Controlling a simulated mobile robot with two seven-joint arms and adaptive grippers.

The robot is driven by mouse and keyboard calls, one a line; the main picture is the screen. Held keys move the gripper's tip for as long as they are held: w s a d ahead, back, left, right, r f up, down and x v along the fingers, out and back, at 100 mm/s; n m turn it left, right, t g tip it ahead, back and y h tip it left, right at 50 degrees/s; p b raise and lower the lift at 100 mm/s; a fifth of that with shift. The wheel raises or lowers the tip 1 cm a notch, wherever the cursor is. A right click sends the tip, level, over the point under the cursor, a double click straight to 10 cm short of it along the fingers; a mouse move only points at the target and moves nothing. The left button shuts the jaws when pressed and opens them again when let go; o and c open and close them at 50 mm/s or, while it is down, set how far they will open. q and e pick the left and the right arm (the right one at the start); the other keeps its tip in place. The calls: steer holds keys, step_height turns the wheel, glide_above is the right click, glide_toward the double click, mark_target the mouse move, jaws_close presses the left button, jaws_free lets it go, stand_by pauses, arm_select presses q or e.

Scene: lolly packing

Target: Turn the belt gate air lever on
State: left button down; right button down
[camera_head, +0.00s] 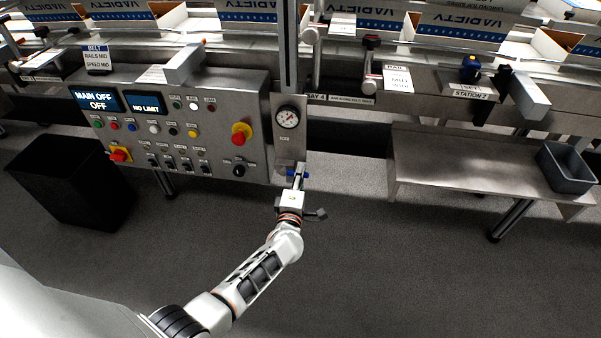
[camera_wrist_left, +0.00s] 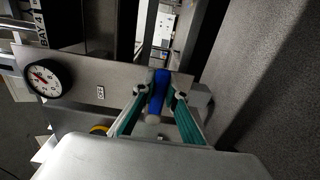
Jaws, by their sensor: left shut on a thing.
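The belt gate air lever, a blue handle (camera_wrist_left: 161,92), sits on a metal plate (camera_head: 283,145) below a round white gauge (camera_head: 288,117). In the left wrist view the lever is between the two fingers of my left gripper (camera_wrist_left: 158,90), which is shut on it. The gauge also shows there (camera_wrist_left: 43,78), at the left beside a small "OFF" label (camera_wrist_left: 101,92). In the head view my left gripper (camera_head: 298,174) reaches up to the lower end of the plate, and a bit of blue shows beside it. My right gripper is not in view.
A control panel (camera_head: 222,110) with buttons, switches and "MAIN OFF" and "NO LIMIT" displays stands left of the plate. A steel shelf (camera_head: 450,160) with a grey bin (camera_head: 566,168) is at the right. A black bin (camera_head: 60,185) stands at the left. The floor in front is clear.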

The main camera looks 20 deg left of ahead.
arm_select(q)
steer(key=c, duration=2)
jaws_free()
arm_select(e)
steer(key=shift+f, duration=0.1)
